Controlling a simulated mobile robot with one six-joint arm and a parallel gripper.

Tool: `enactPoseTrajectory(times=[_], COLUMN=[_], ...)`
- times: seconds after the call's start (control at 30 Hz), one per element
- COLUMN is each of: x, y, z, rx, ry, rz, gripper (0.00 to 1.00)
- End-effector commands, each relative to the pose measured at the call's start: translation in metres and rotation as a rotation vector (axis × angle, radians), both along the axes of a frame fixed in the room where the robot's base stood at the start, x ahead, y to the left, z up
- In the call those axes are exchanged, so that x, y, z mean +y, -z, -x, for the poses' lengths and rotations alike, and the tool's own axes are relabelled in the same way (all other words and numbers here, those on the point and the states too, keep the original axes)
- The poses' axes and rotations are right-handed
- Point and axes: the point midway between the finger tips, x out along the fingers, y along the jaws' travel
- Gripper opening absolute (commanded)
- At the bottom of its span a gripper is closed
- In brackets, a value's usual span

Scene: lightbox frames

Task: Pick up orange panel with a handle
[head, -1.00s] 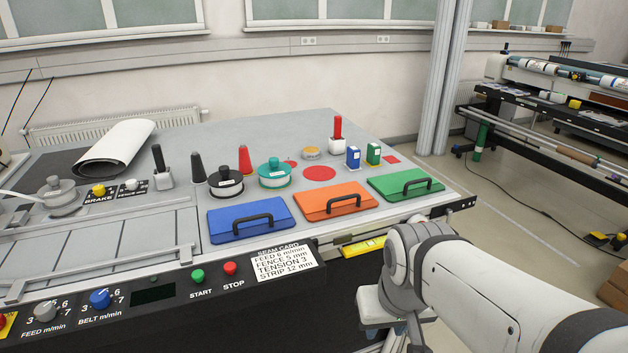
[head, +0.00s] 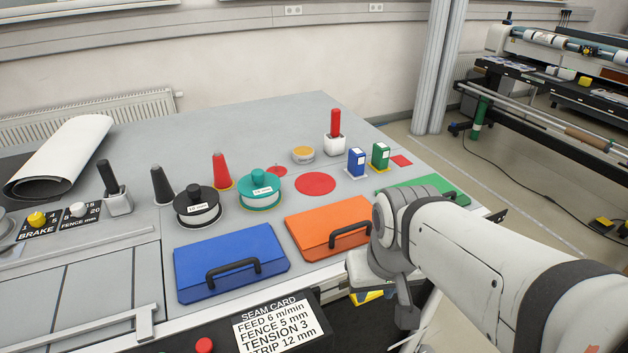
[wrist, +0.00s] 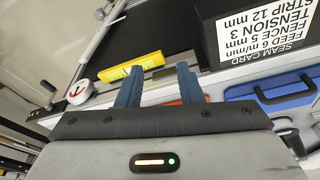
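The orange panel (head: 308,232) lies flat on the grey bench between the blue and green panels, with a black handle (head: 350,234) along its front edge. My arm hides its right end in the head view. In the wrist view only slivers of orange show behind the fingers. My gripper (wrist: 158,78) is open, its two blue-grey fingers apart with nothing held between them. It is near the bench's front edge by the orange panel, apparently not touching it.
The blue panel (head: 230,262) lies to the left and the green panel (head: 425,187) to the right, partly behind my arm. Black (head: 198,207) and teal (head: 261,190) spools stand behind. A yellow strip (wrist: 130,66) is on the bench front, near the seam card (head: 277,325).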

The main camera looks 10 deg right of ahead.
Motion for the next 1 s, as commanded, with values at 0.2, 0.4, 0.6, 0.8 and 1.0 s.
enactPoseTrajectory(times=[0.2,0.4,0.6,0.8,1.0], x=[0.000,-0.003,-0.001,0.001,0.003], y=[-0.002,-0.024,-0.042,-0.035,-0.022], z=[-0.002,-0.038,-0.109,-0.171,-0.204], rx=[0.003,0.045,0.117,0.172,0.194], ry=[0.013,0.213,0.609,0.981,1.202], rz=[-0.003,-0.045,-0.107,-0.138,-0.147], gripper=[0.33,0.33,0.33,0.33,0.33])
